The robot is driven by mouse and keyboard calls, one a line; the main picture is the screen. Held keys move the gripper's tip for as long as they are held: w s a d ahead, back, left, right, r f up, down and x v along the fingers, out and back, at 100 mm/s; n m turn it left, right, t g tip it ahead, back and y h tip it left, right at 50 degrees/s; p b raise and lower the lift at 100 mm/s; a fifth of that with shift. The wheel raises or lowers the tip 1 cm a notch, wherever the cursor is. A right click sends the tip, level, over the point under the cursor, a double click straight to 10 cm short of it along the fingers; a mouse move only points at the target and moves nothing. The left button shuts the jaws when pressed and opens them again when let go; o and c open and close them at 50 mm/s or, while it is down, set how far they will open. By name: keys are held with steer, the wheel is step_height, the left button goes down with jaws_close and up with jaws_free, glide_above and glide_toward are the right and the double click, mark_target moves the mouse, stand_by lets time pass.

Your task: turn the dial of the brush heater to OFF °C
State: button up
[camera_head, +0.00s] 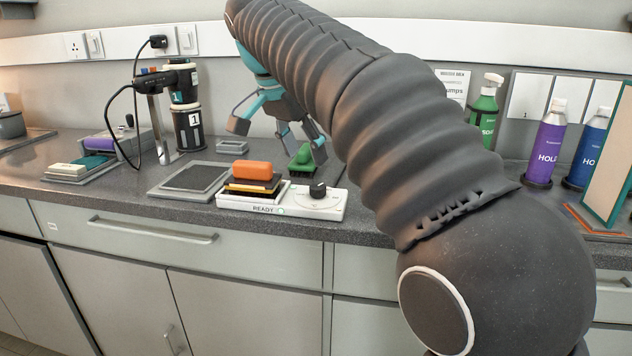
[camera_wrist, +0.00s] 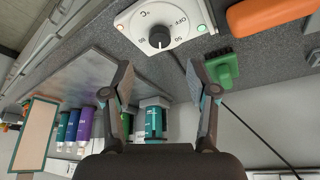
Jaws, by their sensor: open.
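The brush heater (camera_head: 235,202) is a white box marked READY on the counter, near its front edge. Its dial (camera_head: 318,191) is a dark round knob on a white plate at the right end. In the wrist view the dial (camera_wrist: 160,37) is at the top centre, with OFF, °C and numbers printed around it. Its exact setting is too small to read surely. My gripper (camera_head: 280,136) is above and behind the heater, apart from the dial. In the wrist view my gripper (camera_wrist: 161,82) has its fingers spread wide with nothing between them.
An orange block (camera_head: 253,169) rests on the heater's left part. A green brush-like piece (camera_head: 302,160) stands just behind the dial. A grey tray (camera_head: 160,193) lies to the left. A black tool in a stand (camera_head: 187,130) is behind it. Bottles (camera_head: 548,150) stand at the right.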

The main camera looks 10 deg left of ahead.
mark_target(317, 186)
steer(key=x, duration=0.8)
steer(key=shift+f, duration=0.15)
steer(key=shift+c, duration=0.2)
jaws_close()
